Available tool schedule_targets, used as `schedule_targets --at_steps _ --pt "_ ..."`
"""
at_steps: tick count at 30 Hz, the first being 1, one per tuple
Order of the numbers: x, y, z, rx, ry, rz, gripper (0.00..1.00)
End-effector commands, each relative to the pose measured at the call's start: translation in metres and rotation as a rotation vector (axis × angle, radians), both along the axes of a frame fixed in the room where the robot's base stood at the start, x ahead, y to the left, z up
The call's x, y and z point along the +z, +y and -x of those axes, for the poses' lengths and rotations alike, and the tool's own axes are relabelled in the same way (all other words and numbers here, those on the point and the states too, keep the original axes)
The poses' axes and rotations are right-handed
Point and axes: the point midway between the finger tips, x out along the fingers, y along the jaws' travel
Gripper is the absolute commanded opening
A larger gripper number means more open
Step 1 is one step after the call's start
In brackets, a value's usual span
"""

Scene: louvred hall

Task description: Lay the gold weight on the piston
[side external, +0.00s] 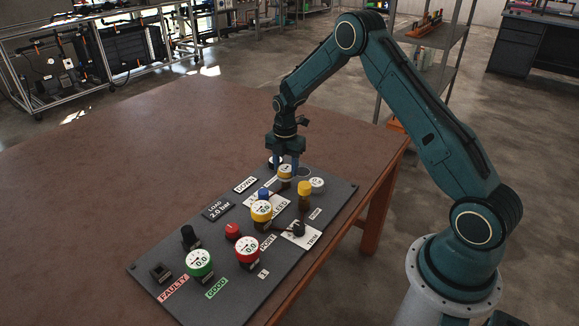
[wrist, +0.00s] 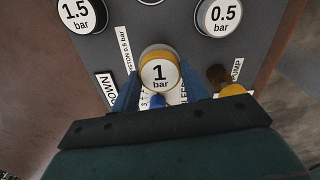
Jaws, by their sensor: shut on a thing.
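The gold weight (wrist: 158,72), a short cylinder with a white top marked "1 bar", is between the blue fingers of my gripper (wrist: 155,92). In the side view the gold weight (side external: 285,172) shows below my gripper (side external: 286,168), over the far part of the dark panel. My gripper is shut on it, pointing down. A label reading "PISTON 0.5 bar" (wrist: 125,50) lies left of the weight in the wrist view. I cannot clearly make out the piston; the weight and fingers may hide it. I cannot tell whether the weight touches anything below.
A 1.5 bar weight (wrist: 80,14) and a 0.5 bar weight (wrist: 220,16) stand either side beyond. A yellow-topped handle (side external: 305,188), a yellow gauge (side external: 262,211), and red (side external: 247,250) and green gauges (side external: 199,262) stand on the panel (side external: 165,240). The brown table's left is clear.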

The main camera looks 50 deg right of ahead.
Motion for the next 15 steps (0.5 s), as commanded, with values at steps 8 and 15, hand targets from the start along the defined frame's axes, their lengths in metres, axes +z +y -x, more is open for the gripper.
schedule_targets --at_steps 8,15 --pt "-0.0002 -0.0001 -0.0005 0.0 -0.001 0.001 0.13" --pt "-0.0026 -0.0001 -0.0002 0.0 -0.001 0.0 0.66"
